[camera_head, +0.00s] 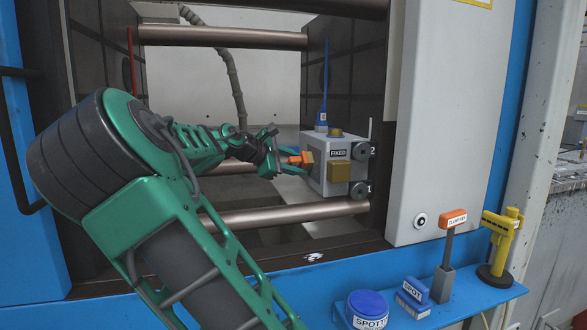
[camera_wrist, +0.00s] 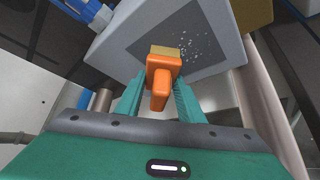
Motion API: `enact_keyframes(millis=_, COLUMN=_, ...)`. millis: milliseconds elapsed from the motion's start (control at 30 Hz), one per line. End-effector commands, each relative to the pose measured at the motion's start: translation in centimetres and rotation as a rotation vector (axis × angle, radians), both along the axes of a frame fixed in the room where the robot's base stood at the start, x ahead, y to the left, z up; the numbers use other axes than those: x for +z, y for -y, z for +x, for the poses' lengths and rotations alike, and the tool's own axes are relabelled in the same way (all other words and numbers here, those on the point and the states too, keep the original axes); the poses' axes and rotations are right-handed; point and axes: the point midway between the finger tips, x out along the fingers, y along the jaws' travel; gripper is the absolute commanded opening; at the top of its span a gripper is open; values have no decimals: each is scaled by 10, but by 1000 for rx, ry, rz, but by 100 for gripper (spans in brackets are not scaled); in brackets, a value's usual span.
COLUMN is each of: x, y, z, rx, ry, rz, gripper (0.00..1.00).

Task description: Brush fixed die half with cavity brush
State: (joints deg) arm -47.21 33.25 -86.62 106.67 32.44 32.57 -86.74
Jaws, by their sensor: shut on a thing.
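The fixed die half (camera_head: 330,168) is a grey block labelled FIXED, mounted on the right platen inside the machine. Its face (camera_wrist: 190,42) fills the upper part of the wrist view, with a darker panel and a scatter of pale specks right of the brush. The cavity brush (camera_head: 300,159) has an orange handle and a tan head; it also shows in the wrist view (camera_wrist: 163,72). My gripper (camera_head: 282,157) is shut on the orange handle, left of the die half. The tan head is at the dark panel; I cannot tell whether it touches.
Tie bars (camera_head: 290,215) run above and below the die area. A hose hangs behind my arm.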

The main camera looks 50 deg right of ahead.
Motion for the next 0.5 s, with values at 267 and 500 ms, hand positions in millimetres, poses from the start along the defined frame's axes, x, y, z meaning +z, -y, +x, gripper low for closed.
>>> enact_keyframes(millis=267, x=6, y=-3, z=-4, rx=-2, ry=1, rz=-1, gripper=7)
enact_keyframes(millis=500, x=6, y=-12, z=-20, rx=-1, ry=1, rz=-1, gripper=7)
